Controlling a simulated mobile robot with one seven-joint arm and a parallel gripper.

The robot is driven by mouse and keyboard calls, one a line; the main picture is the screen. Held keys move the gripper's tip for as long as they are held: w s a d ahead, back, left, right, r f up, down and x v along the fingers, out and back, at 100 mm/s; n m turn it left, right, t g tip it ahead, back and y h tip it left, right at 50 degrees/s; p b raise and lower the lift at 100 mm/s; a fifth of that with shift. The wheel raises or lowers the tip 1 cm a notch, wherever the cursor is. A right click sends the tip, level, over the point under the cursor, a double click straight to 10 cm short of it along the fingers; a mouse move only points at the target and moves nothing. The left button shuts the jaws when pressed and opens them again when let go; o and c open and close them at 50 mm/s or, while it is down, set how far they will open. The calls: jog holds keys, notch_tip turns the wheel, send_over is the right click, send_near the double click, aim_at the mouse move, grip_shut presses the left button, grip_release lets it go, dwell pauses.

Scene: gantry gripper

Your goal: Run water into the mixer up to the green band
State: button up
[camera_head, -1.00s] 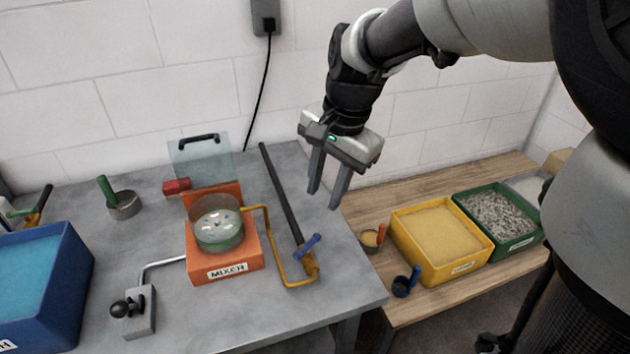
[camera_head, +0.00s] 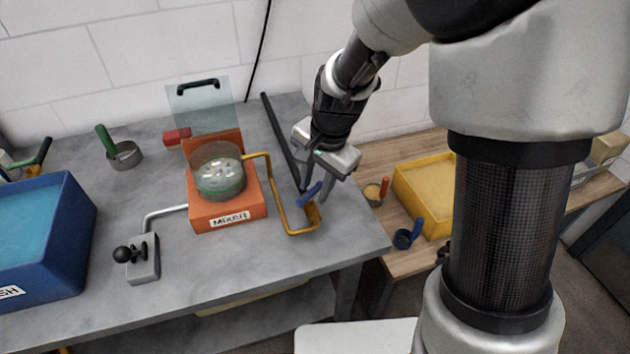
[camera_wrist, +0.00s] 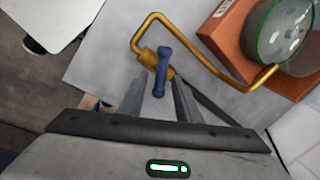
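The mixer (camera_head: 228,211) is an orange box with a clear round bowl (camera_head: 220,180) on top. A green band runs around the bowl, and pale bits show inside it. A brass pipe (camera_head: 283,213) runs from a valve with a blue handle (camera_head: 309,194) to the bowl. My gripper (camera_head: 315,188) is at the valve, pointing down. In the wrist view my gripper (camera_wrist: 158,100) is open, with the blue handle (camera_wrist: 161,72) between and just beyond the fingertips. I cannot tell whether a finger touches it. No running water is visible.
A dark pipe (camera_head: 279,130) lies behind the valve. A lever box (camera_head: 143,262) stands front left of the mixer, and a clear lid (camera_head: 200,105) stands raised behind it. A blue bin (camera_head: 75,240) is at far left; a yellow bin (camera_head: 425,190) is on the wooden bench.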

grip_shut()
jog(key=shift+r+p, duration=0.1)
jog(key=shift+p, duration=0.25)
jog(key=m+p, duration=0.3)
jog(key=shift+s+r+h, duration=0.15)
jog(key=shift+s+h, duration=0.1)
jog(key=shift+h, duration=0.05)
jog(key=m+p, duration=0.3)
jog(key=shift+s+t, duration=0.1)
jog(key=shift+t, duration=0.2)
jog(key=shift+f, duration=0.2)
